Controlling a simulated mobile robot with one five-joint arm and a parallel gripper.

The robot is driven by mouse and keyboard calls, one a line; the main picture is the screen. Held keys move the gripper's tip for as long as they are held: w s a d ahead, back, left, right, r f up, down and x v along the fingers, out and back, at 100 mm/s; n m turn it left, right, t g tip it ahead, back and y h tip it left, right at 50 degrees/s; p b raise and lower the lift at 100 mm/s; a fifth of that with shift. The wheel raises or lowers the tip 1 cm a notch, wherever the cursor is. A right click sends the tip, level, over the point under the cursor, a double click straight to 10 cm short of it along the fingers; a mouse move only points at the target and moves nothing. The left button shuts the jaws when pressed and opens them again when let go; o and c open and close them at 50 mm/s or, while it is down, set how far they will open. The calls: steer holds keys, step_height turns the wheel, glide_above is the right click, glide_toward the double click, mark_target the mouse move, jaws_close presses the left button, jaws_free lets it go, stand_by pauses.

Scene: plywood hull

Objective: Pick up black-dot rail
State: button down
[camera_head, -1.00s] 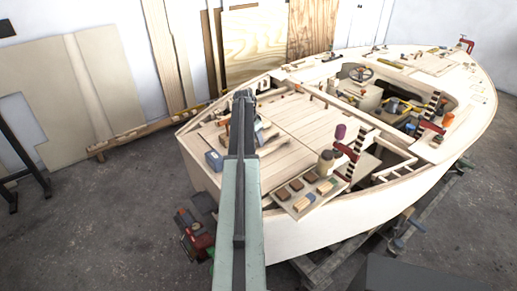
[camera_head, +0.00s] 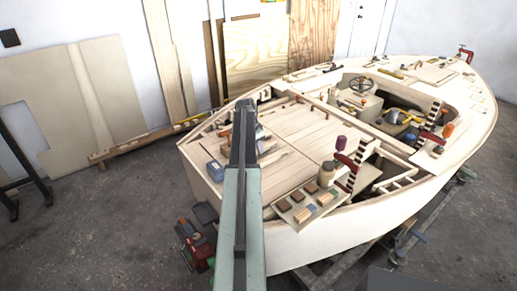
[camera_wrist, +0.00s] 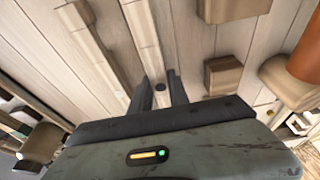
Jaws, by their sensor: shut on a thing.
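The black-dot rail (camera_wrist: 145,36) is a pale, narrow wooden strip in the wrist view, running from the top edge down between the fingers of my gripper (camera_wrist: 159,78). A black dot shows near its lower end. My gripper is shut on the rail, one dark finger on each side near the dot. I cannot tell whether the rail is clear of the planks below. In the head view my arm hides the gripper and most of the rail.
In the wrist view another wooden strip (camera_wrist: 95,55) lies left; wooden blocks (camera_wrist: 222,74) and an orange-brown cylinder (camera_wrist: 307,62) are right.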

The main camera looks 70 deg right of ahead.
step_height(320, 180, up, 2)
steer(key=shift+r+p, duration=0.15)
steer(key=shift+p, duration=0.5)
steer(key=s, duration=1)
steer(key=s+r+p, duration=0.1)
steer(key=s, duration=0.5)
steer(key=shift+a, duration=0.35)
steer(key=shift+r, duration=0.1)
